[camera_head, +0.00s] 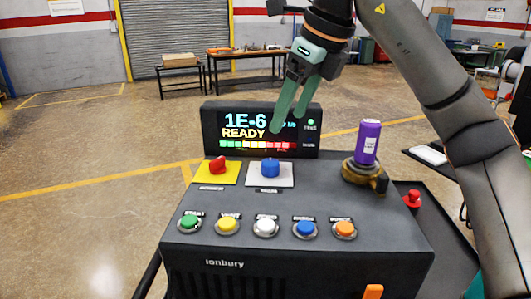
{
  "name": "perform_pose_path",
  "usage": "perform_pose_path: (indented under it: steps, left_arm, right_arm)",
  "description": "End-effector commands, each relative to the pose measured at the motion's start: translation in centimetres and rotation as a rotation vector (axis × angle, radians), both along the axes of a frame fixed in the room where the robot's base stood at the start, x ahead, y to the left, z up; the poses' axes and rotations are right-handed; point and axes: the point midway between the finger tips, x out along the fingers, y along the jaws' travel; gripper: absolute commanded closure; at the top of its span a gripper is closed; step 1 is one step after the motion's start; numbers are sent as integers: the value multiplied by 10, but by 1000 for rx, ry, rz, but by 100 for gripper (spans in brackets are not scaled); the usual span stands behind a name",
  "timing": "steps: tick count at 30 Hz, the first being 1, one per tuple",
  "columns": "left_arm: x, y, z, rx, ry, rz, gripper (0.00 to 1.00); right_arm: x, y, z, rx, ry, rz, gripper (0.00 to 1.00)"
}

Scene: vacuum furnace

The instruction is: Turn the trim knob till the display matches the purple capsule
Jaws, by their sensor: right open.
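The display (262,132) reads "1E-6" and "READY" above a green-to-red bar. The purple capsule (367,143) stands upright on a dark and brass fitting at the console's right; its label is too small to read. A blue knob (270,168) sits on a white plate, and a red knob (218,165) on a yellow plate. Their labels are unreadable, so I cannot tell which is the trim knob. My right gripper (288,124) is open and empty, pointing down in front of the display's right part, above the blue knob and apart from it. My left gripper is not in view.
Several coloured push buttons (265,227) line the console's (300,265) sloped front. A red mushroom button (412,198) stands right of the console. An orange handle (373,291) shows at the bottom. Open floor and dark tables (247,69) lie behind.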

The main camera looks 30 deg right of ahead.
Motion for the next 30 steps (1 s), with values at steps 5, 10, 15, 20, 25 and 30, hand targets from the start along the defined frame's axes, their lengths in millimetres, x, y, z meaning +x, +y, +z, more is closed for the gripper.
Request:
perform_pose_path:
  steps: [5, 10, 15, 20, 25, 30]
  left_arm:
    - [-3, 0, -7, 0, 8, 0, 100]
    - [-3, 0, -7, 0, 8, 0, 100]
    - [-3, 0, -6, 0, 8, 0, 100]
    - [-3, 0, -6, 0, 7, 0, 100]
    - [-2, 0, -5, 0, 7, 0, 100]
    - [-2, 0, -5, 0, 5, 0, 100]
  right_arm:
    - [11, 4, -32, -1, 6, 0, 24]
    - [24, 8, -65, -2, 6, 1, 24]
    - [35, 11, -90, -1, 4, 0, 24]
    - [40, 14, -103, 0, 2, 1, 24]
    - [42, 14, -107, -1, 1, 1, 24]
    - [42, 14, -107, 0, 1, 1, 24]
